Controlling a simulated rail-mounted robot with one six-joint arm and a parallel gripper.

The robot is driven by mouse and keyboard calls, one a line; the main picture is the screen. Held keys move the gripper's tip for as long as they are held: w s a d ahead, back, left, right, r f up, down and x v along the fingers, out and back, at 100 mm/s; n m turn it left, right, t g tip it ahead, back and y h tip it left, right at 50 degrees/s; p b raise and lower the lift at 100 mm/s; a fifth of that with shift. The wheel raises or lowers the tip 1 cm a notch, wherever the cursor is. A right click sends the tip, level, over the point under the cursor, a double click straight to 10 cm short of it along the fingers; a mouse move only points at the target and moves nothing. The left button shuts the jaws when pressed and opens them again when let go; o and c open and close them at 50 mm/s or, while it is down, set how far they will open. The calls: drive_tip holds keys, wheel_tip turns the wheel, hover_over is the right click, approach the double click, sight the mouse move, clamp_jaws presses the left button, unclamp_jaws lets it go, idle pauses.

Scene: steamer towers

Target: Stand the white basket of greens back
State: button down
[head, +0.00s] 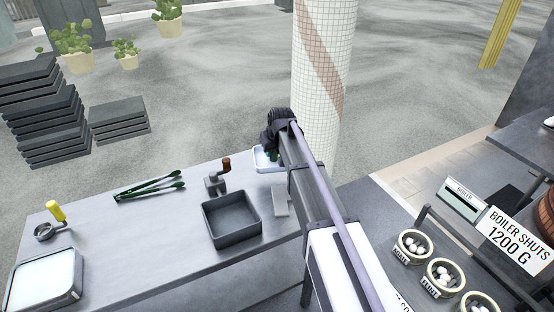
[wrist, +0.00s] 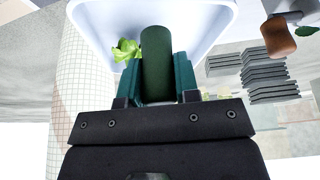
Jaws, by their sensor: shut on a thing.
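The white basket of greens (head: 262,164) shows at the back right corner of the table, partly hidden by my arm. In the wrist view the white basket (wrist: 210,22) fills the top, with a bright green leafy piece (wrist: 126,50) inside. A dark green cylinder (wrist: 157,52) projects from the basket toward my gripper. My gripper (wrist: 157,85) is shut on this cylinder, with a teal finger on each side. In the head view my gripper (head: 272,150) is at the basket. I cannot tell whether the basket touches the table.
On the table (head: 150,225) are a black square tray (head: 232,220), a grinder with a brown knob (head: 217,180), green tongs (head: 150,188) and a yellow-handled tool (head: 52,220). A tiled pillar (head: 322,80) stands behind my gripper. Small bowls (head: 414,246) are at right.

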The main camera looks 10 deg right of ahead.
drive_tip(key=w+f+b, duration=0.1)
drive_tip(key=w+f, duration=0.1)
drive_tip(key=w, duration=0.8)
drive_tip(key=shift+a+m+b, duration=0.25)
drive_tip(key=shift+m+b, duration=0.05)
wheel_tip(320, 180, down, 6)
drive_tip(key=b, duration=0.6)
drive_tip(key=shift+w+f, duration=0.1)
drive_tip(key=shift+f+b, duration=0.45)
drive_tip(key=shift+b, duration=0.1)
drive_tip(key=c, duration=0.8)
unclamp_jaws()
